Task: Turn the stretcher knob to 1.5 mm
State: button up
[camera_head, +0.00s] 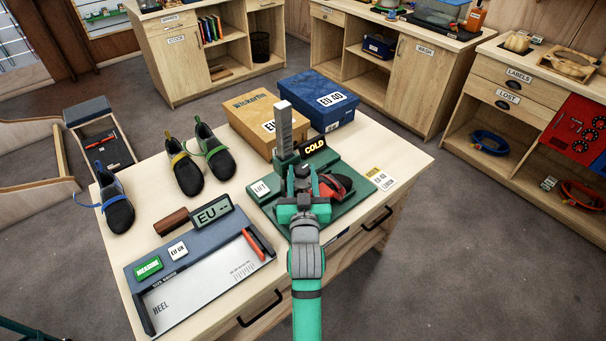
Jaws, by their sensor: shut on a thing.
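The shoe stretcher is a green base (350,202) on the table with a grey upright post (283,125), a "COLD" display (314,145) and a white "LIFT" button (261,189). A red and black shoe (335,187) sits on it. My gripper (303,192) is over the front of the stretcher, left of the shoe. Its teal jaws are shut on a small dark part there, which looks like the stretcher knob. The jaws and wrist mostly hide that part, and I cannot read any millimetre scale on it.
A foot-measuring board (205,293) with an "EU --" display (212,214) lies at left. Three shoes (116,212) stand behind it. A tan box (250,112) and a blue box (318,88) stand behind the stretcher. Cards (381,178) lie at its right, near the table edge.

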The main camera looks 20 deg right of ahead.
jog(key=shift+a+f+m+g+h, duration=0.1)
jog(key=shift+f+m+g+h, duration=0.1)
jog(key=shift+m+g+h, duration=0.6)
jog(key=shift+r+t+h, duration=0.1)
jog(key=shift+t+h, duration=0.3)
jog(key=o, duration=1.1)
jog(key=shift+r, duration=0.1)
jog(key=shift+c, duration=0.2)
jog(key=shift+a, duration=0.1)
jog(key=v, duration=1)
jog(key=shift+s, duration=0.35)
jog(key=shift+a, duration=0.1)
